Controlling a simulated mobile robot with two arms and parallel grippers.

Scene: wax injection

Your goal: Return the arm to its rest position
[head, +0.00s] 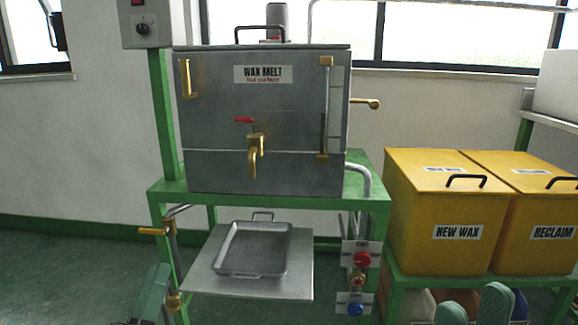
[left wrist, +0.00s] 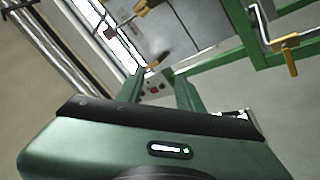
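The grey metal wax melt tank (head: 290,125) stands on a green frame in the middle of the head view. A brass tap (head: 254,150) with a red handle is on its front. Below it, a shallow metal tray (head: 252,248) sits on a grey plate (head: 215,278). My left gripper (left wrist: 160,86) shows its two green fingers apart in the left wrist view, with nothing between them. In the head view, a green part of my left arm shows at the lower left edge, beside the frame's left leg.
Yellow NEW WAX (head: 435,215) and RECLAIM (head: 530,210) bins stand on a green stand at the right. A brass handle (head: 153,231) sticks out left of the frame, close to my left arm. Valves with red and blue knobs (head: 355,309) hang at the front right leg.

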